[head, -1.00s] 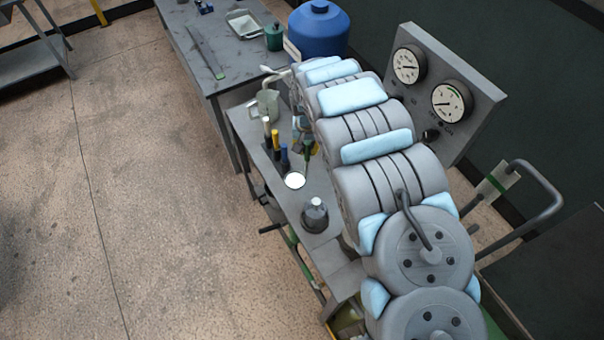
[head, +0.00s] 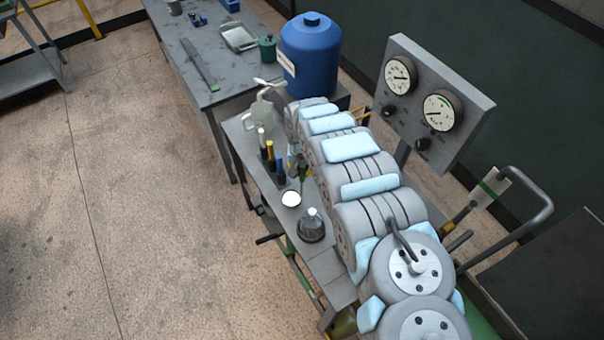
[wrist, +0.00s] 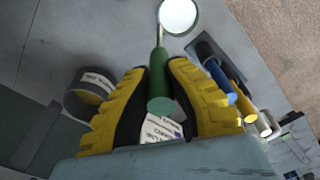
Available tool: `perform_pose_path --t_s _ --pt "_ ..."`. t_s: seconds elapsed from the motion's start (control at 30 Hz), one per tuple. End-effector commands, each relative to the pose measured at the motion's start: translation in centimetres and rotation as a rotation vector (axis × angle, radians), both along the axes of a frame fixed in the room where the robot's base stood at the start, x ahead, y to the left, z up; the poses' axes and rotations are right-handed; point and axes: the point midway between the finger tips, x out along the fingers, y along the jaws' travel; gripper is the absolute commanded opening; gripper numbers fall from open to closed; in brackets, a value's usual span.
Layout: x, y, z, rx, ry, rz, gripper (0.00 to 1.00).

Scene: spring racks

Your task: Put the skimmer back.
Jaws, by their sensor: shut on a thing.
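The skimmer has a green handle (wrist: 160,80) and a round, pale, shiny disc (wrist: 179,16); the disc also shows in the head view (head: 290,199), above the small bench. My gripper (wrist: 158,92) has yellow-backed, dark-padded fingers and is shut on the green handle in the wrist view. The disc points away from the fingers. In the head view my arm mostly hides the gripper. A dark holder (wrist: 208,48) with blue, yellow and white-ended handles is right of the skimmer in the wrist view. The skimmer looks apart from it.
On the small bench (head: 322,262) stand a dark flask-like vessel (head: 312,226) and a pale jug (head: 259,118). A blue barrel (head: 310,60) and gauge panel (head: 438,105) stand behind. The floor at left is clear.

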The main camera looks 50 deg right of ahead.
Motion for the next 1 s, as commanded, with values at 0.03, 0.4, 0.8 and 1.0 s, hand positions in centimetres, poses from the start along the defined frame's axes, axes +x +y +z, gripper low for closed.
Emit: perform_pose_path --t_s 0.03,0.4,0.8,1.0 --pt "0.0 0.2 -0.5 0.003 -0.001 0.001 0.00" --pt "-0.2 0.1 -2.3 0.002 0.003 -0.001 0.00" --pt "-0.1 0.1 -2.5 0.002 0.003 -0.001 0.35" --pt "-0.1 0.1 -2.5 0.002 0.003 -0.001 0.35"
